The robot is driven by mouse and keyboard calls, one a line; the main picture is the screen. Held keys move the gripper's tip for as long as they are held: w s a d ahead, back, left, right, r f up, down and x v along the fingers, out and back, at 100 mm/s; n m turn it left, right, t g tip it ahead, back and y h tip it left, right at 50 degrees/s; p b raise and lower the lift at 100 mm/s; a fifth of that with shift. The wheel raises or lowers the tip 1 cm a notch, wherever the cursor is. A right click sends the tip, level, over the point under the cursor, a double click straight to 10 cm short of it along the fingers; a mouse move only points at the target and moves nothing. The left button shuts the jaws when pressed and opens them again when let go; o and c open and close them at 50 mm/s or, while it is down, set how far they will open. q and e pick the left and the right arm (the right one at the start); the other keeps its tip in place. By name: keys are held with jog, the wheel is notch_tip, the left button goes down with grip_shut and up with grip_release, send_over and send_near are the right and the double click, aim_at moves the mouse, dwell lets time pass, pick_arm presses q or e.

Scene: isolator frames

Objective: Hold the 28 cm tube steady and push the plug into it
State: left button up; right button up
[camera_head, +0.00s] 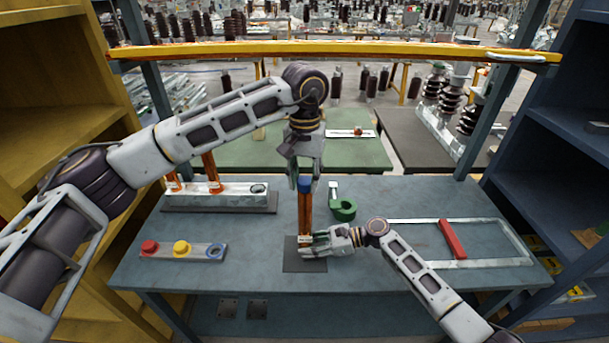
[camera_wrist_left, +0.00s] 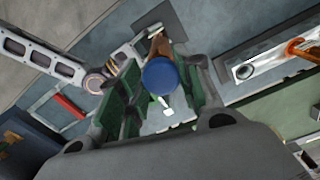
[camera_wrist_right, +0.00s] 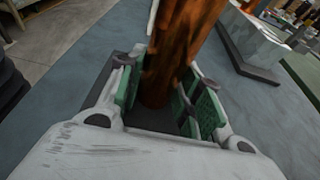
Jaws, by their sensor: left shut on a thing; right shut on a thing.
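The orange-brown tube (camera_head: 305,212) stands upright on a dark square mat (camera_head: 291,262) on the blue-grey table. The blue plug (camera_head: 305,184) is at its top, in line with it; I cannot tell how far inside it sits. My left gripper (camera_head: 305,172) comes down from above and is shut on the plug. The left wrist view shows the plug's round blue top (camera_wrist_left: 160,76) between the green finger pads, with the tube below. My right gripper (camera_head: 312,243) is shut around the tube's lower part, and its pads flank the tube (camera_wrist_right: 178,50) in the right wrist view.
A metal rack (camera_head: 225,196) with orange tubes and a strip (camera_head: 183,251) with red and yellow caps are left. A metal frame with a red bar (camera_head: 452,238) lies right.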

aim_at(305, 181)
pick_arm(q)
jog(key=shift+f, duration=0.45)
jog(key=o, duration=0.9)
jog(key=shift+r, duration=0.15)
jog(key=shift+r, duration=5.85)
pick_arm(e)
jog(key=o, duration=0.8)
jog(key=shift+o, duration=0.2)
jog(key=shift+d, duration=0.1)
